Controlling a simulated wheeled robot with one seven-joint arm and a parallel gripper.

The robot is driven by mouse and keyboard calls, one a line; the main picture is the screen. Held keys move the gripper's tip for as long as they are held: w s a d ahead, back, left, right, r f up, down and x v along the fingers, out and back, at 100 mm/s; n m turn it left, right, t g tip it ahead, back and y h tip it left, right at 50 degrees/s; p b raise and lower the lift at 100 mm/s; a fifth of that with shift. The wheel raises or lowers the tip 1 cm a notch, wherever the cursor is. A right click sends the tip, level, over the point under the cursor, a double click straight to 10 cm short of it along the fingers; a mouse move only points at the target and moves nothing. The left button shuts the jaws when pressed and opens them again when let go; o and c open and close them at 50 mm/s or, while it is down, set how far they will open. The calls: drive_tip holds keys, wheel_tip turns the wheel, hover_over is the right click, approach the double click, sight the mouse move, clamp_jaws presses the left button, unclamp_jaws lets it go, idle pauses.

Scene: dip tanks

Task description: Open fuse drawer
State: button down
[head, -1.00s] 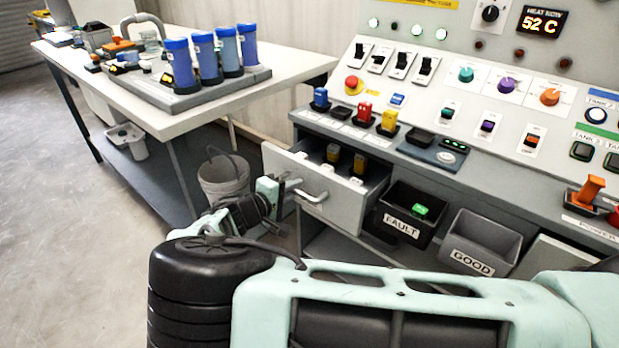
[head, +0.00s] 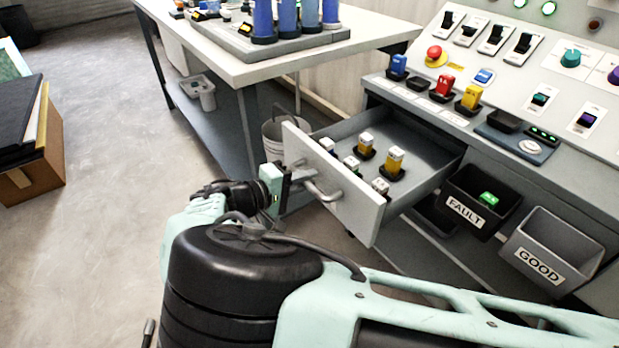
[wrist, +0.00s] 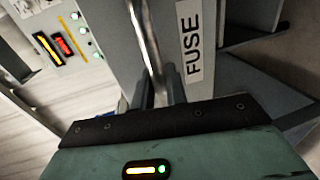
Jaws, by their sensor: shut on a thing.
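The fuse drawer (head: 345,212) is pulled well out of the grey console, with its light front panel toward me. In the wrist view its front carries a FUSE label (wrist: 193,42). Its metal bar handle (head: 322,190) also shows in the wrist view (wrist: 147,45). My gripper (head: 300,184) is shut on the handle; the fingertips are partly hidden. Inside the drawer stand several fuses, among them a yellow one (head: 394,162) and another yellow one (head: 366,145), with white-topped ones near the front. The rear of the drawer floor is bare.
A FAULT bin (head: 470,208) with a green item and a GOOD bin (head: 550,255) sit right of the drawer. Blue, red and yellow fuses stand on the console ledge (head: 425,105). A bucket (head: 275,140) and a workbench (head: 225,65) are behind.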

drive_tip(key=c, duration=1.5)
unclamp_jaws()
drive_tip(key=shift+a, duration=0.1)
drive_tip(key=v, duration=1.7)
drive_tip(key=shift+b, duration=0.35)
drive_tip(key=shift+a, duration=0.1)
